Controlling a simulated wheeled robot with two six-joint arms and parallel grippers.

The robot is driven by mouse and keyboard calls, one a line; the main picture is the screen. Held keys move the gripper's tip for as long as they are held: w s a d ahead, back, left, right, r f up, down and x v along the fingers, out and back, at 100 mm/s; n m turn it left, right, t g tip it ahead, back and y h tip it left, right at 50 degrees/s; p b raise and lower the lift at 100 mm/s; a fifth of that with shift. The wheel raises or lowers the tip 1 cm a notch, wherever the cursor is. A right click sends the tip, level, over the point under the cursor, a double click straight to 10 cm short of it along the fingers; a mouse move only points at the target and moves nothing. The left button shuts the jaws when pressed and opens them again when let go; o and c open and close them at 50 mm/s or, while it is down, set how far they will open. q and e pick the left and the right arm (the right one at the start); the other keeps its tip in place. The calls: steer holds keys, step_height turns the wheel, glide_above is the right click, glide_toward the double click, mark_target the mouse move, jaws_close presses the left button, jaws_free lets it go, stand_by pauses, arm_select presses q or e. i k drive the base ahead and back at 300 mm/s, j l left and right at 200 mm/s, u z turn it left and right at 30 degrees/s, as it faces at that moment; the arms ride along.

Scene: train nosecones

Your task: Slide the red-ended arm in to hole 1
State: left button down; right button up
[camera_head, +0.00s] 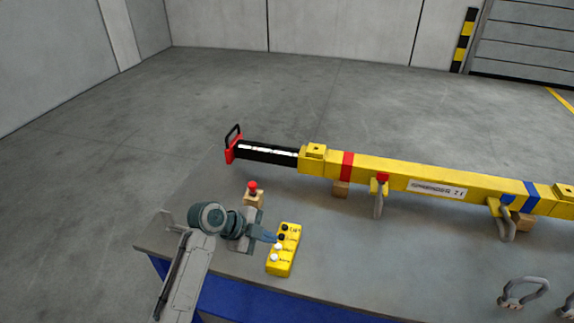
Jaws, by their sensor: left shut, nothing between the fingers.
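A long yellow beam (390,172), labelled like "SPREADER 21", lies across the table on wooden blocks. A black arm (268,153) with a red end plate (230,150) and a black handle sticks out of its left end. A red band (347,166) and a blue band (531,195) ring the beam. Hole numbers are too small to read. My left gripper (276,239) is shut and empty, with its fingertips at a yellow control box (281,262) with black and white buttons. I cannot tell whether they touch it. My right gripper is not in view.
A red-topped button on a wooden block (253,195) stands just behind my left gripper. A pin with a red top (381,184) and a shackle (506,227) hang at the beam. The table's middle (400,260) is clear.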

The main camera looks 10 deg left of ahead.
mark_target(239, 148)
steer(key=i+j+z, duration=0.15)
steer(key=j, duration=0.15)
steer(key=i+j+z, duration=0.1)
steer(key=j, duration=0.2)
steer(key=i+j+z, duration=0.25)
steer(key=j, duration=0.4)
steer(key=i, duration=0.05)
